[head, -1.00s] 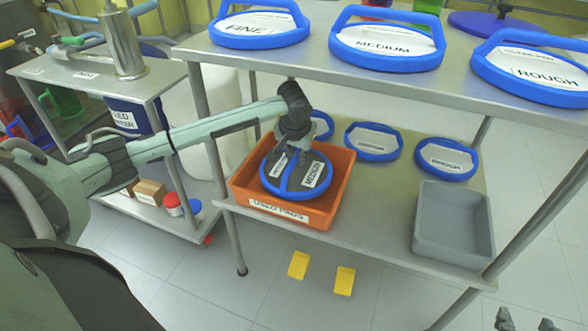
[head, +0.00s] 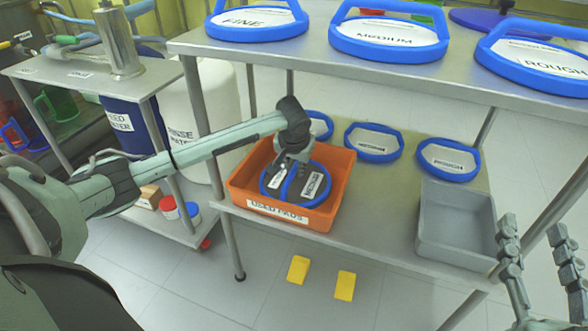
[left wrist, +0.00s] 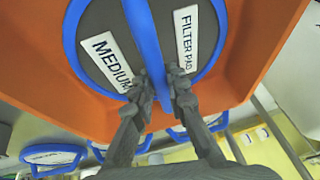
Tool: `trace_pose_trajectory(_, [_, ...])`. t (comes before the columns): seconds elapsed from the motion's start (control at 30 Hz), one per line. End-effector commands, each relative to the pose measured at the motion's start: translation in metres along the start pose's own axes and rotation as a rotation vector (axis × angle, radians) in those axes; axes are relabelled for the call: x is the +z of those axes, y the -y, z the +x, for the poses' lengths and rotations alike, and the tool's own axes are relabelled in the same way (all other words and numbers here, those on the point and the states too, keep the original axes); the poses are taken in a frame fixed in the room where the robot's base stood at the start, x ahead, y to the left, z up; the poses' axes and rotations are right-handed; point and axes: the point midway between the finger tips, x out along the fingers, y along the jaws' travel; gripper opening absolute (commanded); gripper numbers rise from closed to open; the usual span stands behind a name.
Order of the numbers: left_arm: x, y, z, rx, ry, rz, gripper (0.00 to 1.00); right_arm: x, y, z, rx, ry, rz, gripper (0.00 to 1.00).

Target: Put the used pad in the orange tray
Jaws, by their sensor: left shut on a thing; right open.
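The used pad (head: 311,186) is a dark grey disc with a blue rim and a blue bar across it, labelled "MEDIUM" and "FILTER PAD". In the head view it lies within the walls of the orange tray (head: 327,212), which is labelled "USED PADS". Whether it touches the tray floor is hard to tell. My left gripper (head: 285,165) is over the pad, shut on its blue bar. The left wrist view shows the fingers (left wrist: 158,82) on either side of the bar of the pad (left wrist: 105,38). My right gripper (head: 533,238) is open and empty at the lower right.
A grey tray (head: 455,252) stands on the same lower shelf (head: 385,222) to the right. Blue-rimmed pads, including a medium (head: 374,142) and a rough one (head: 449,159), lie behind. The upper shelf (head: 350,65) holds larger blue-rimmed pads. Yellow pieces (head: 298,269) lie below.

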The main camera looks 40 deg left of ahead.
Motion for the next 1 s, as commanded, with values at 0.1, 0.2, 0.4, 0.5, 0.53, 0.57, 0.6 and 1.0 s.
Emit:
trace_pose_trajectory(0.1, [-0.001, 0.0, -0.001, 0.0, -0.002, 0.0, 0.0, -0.001, 0.0, 0.0, 0.0, -0.002, 0.001, 0.43])
trace_pose_trajectory(0.2, [-0.001, 0.0, -0.001, 0.0, -0.001, 0.0, 0.0, -0.001, 0.0, 0.0, 0.0, -0.001, 0.0, 0.43])
trace_pose_trajectory(0.4, [0.0, 0.0, 0.001, 0.0, 0.0, 0.0, 0.15, -0.005, 0.002, 0.0, -0.004, -0.024, 0.004, 0.43])
trace_pose_trajectory(0.5, [0.0, 0.0, 0.001, 0.0, 0.0, 0.0, 0.28, -0.005, 0.002, 0.0, -0.004, -0.025, 0.004, 0.43])
trace_pose_trajectory(0.53, [0.0, 0.0, 0.001, 0.0, 0.0, 0.0, 0.31, -0.005, 0.002, 0.0, -0.004, -0.025, 0.004, 0.43])
trace_pose_trajectory(0.57, [0.0, 0.0, 0.001, 0.0, 0.0, 0.0, 0.35, -0.005, 0.002, 0.0, -0.004, -0.025, 0.004, 0.43])
trace_pose_trajectory(0.6, [0.0, 0.0, 0.001, 0.0, 0.0, 0.0, 0.35, -0.005, 0.002, 0.0, -0.004, -0.025, 0.004, 0.43])
trace_pose_trajectory(1.0, [-0.002, 0.001, -0.012, 0.0, -0.003, 0.001, 0.35, 0.005, -0.003, 0.0, 0.006, 0.032, -0.005, 0.43])
